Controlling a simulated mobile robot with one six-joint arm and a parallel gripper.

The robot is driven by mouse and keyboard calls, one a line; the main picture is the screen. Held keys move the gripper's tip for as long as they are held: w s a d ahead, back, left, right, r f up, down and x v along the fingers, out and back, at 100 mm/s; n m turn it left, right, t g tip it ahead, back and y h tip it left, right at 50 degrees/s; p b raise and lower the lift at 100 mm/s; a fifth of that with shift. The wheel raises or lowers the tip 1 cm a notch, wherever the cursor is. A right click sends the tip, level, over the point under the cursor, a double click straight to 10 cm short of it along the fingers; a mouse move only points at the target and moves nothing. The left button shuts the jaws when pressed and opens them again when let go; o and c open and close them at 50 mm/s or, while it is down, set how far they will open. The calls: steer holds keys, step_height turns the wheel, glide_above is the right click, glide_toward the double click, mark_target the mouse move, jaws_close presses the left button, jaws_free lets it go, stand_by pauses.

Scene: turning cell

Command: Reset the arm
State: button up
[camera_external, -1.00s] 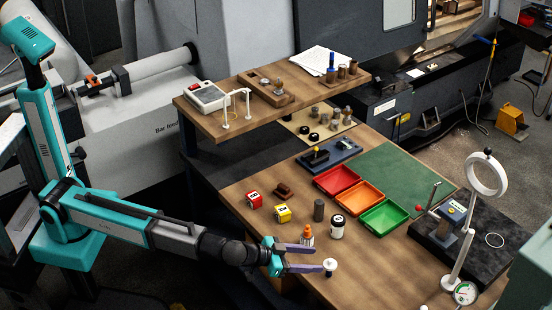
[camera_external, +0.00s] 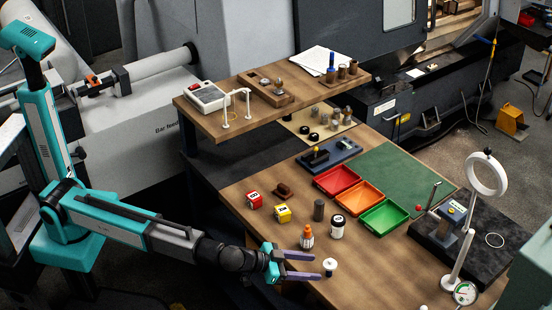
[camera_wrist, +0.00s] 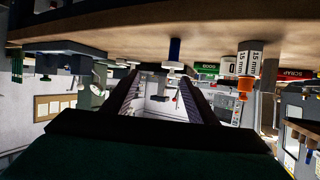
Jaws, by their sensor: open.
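My gripper (camera_external: 318,266) is open and empty at the table's front left edge, its two purple fingers pointing right. A small white round-topped piece (camera_external: 330,265) stands just beyond the fingertips; I cannot tell the exact gap. An orange-capped white bottle (camera_external: 307,238) stands just behind the upper finger. In the wrist view the picture is upside down: the fingers (camera_wrist: 160,80) are spread with nothing between them close by, and the orange-capped bottle (camera_wrist: 245,75) shows to the right.
The wooden table (camera_external: 275,232) holds a red block (camera_external: 254,200), a yellow block (camera_external: 283,214), a dark cylinder (camera_external: 319,210) and a white jar (camera_external: 337,228). Red, orange and green trays (camera_external: 385,217) lie behind. A ring stand (camera_external: 462,250) is at right. A raised shelf (camera_external: 215,125) is at back.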

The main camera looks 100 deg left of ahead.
steer(key=d+f+m+h, duration=0.1)
steer(key=d+f+m, duration=0.1)
steer(key=d+f, duration=0.45)
steer(key=s+a+f+g+p, duration=0.1)
steer(key=s+a+f+g, duration=0.4)
steer(key=s+f, duration=0.75)
steer(key=s+a+f+g+p, duration=0.1)
steer(key=s+a+f+g, duration=0.3)
steer(key=s+a+f, duration=0.75)
steer(key=s+d+f+g+h+p, duration=0.1)
steer(key=s+f+g, duration=0.2)
steer(key=s, duration=0.8)
steer(key=s+d+f+m+g+h+p, duration=0.1)
steer(key=s+f+g, duration=0.2)
steer(key=s+f, duration=0.4)
steer(key=s+d+f+g+h+p, duration=0.1)
steer(key=s+f+g, duration=0.2)
steer(key=s, duration=1.4)
step_height(320, 180, down, 2)
steer(key=shift+s+f+m+h+p, duration=0.25)
steer(key=shift+m+h+p, duration=0.05)
steer(key=shift+m+p, duration=0.1)
